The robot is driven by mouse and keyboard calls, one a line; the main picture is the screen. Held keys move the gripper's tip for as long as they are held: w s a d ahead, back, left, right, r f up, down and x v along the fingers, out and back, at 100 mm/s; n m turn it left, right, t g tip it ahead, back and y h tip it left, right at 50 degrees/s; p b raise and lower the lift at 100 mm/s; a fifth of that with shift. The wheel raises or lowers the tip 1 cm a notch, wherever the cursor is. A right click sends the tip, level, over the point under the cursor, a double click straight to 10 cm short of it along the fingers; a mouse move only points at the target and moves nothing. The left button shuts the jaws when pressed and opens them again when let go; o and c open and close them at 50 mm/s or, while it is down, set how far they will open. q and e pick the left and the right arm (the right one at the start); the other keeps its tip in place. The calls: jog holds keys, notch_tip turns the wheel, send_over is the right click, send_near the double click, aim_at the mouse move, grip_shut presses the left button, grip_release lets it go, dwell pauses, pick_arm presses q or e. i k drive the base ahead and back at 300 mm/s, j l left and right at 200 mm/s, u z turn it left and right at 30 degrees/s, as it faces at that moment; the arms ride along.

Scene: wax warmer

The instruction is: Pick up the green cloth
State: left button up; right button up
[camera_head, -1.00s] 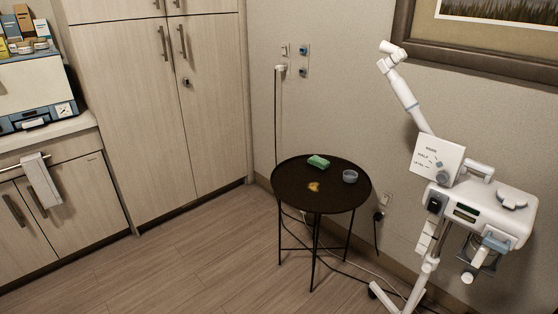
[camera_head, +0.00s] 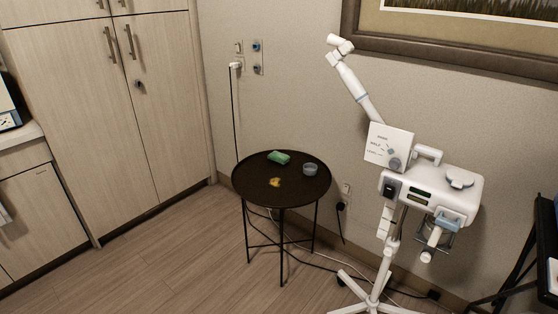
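The green cloth (camera_head: 279,157) lies folded on the far part of a round black side table (camera_head: 252,190). A small yellowish spill or patch (camera_head: 275,182) is on the tabletop in front of it. A small grey-blue round bowl (camera_head: 310,169) stands to the right of the cloth. Neither of my grippers is in the picture, and nothing touches the cloth.
A white wheeled medical device (camera_head: 432,188) with a jointed arm stands right of the table. Cables run along the floor behind the table legs. A tall cabinet (camera_head: 85,110) stands at the left. A black stand (camera_head: 520,255) is at the right edge. The floor (camera_head: 180,265) before the table is clear.

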aim_at(281, 158)
jog(key=i+j+z, duration=0.4)
jog(key=i+j, duration=0.4)
jog(key=j, duration=0.15)
